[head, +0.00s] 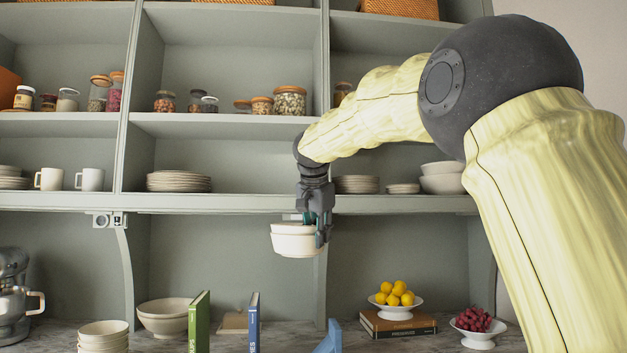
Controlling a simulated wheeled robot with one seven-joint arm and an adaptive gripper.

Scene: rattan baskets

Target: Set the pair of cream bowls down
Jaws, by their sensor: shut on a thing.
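The pair of cream bowls (293,241) is stacked one in the other and hangs in the air in front of the lower shelf opening. My gripper (317,232) is shut on the right side of the pair. The bowls look roughly level and are apart from the counter below. The gripper's far finger is partly hidden by the bowls.
The marble counter (372,345) holds a bowl stack (103,336), larger bowls (165,317), a green book (199,322), a blue book (254,323), a lemon dish (396,310) on books, and a dish of red fruit (477,335). The shelf edge (240,202) runs behind my gripper.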

